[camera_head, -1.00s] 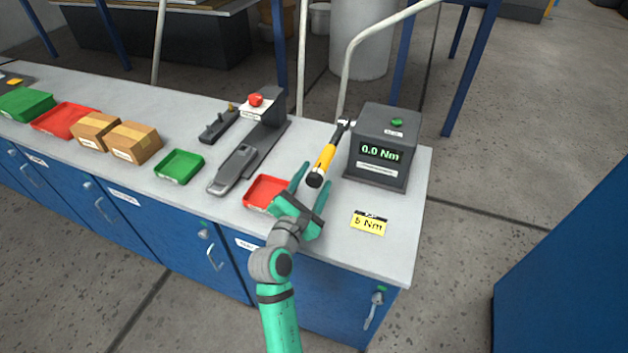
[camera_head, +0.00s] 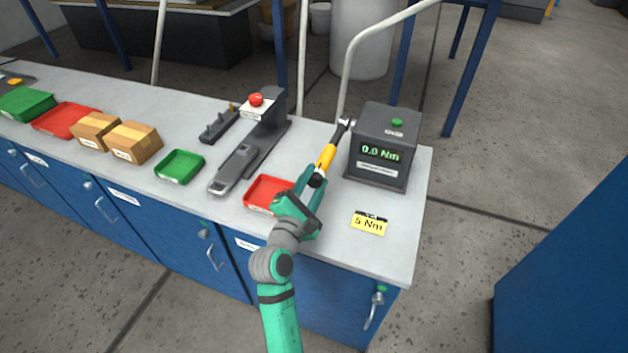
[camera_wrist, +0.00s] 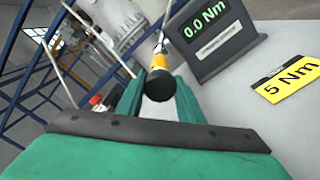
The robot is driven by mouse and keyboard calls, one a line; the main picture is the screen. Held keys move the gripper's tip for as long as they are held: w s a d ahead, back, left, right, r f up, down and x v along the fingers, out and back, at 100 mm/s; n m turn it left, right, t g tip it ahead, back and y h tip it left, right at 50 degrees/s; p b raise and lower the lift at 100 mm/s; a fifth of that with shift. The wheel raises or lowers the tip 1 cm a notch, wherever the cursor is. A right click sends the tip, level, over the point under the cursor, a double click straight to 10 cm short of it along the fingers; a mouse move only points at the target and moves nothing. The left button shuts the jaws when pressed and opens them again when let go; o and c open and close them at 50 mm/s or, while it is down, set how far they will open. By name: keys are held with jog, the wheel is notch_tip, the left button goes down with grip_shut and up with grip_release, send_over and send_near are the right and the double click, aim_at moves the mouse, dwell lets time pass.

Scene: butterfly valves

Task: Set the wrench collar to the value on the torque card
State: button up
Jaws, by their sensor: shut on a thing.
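The torque wrench has a yellow grip (camera_head: 326,158), a black end collar (camera_wrist: 159,86) and a dark ratchet head at the torque tester (camera_head: 382,148). The tester's display reads 0.0 Nm. My gripper (camera_head: 314,178) is shut on the wrench's black collar, with a green finger on each side of it in the wrist view. Any scale on the collar cannot be read.
A red tray (camera_head: 262,193) lies just left of my gripper. A grey fixture with a red button (camera_head: 256,100), a green tray (camera_head: 180,166) and cardboard boxes (camera_head: 133,142) stand farther left. The bench top around the card is clear.

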jog(key=m, duration=0.4)
jog(key=shift+m, duration=0.3)
jog(key=m, duration=0.4)
jog(key=shift+f+m, duration=0.1)
jog(key=shift+m, duration=0.2)
jog(key=m, duration=0.3)
jog(key=shift+m, duration=0.3)
jog(key=m, duration=0.4)
jog(key=shift+m, duration=0.3)
jog(key=m, duration=0.4)
jog(key=shift+f+m, duration=0.1)
jog(key=shift+m, duration=0.2)
jog(key=m, duration=0.3)
jog(key=shift+m, duration=0.4)
jog(key=m, duration=0.4)
jog(key=shift+a+m+h, duration=0.1)
jog(key=shift+m+h, duration=0.3)
jog(key=shift+m, duration=1.5)
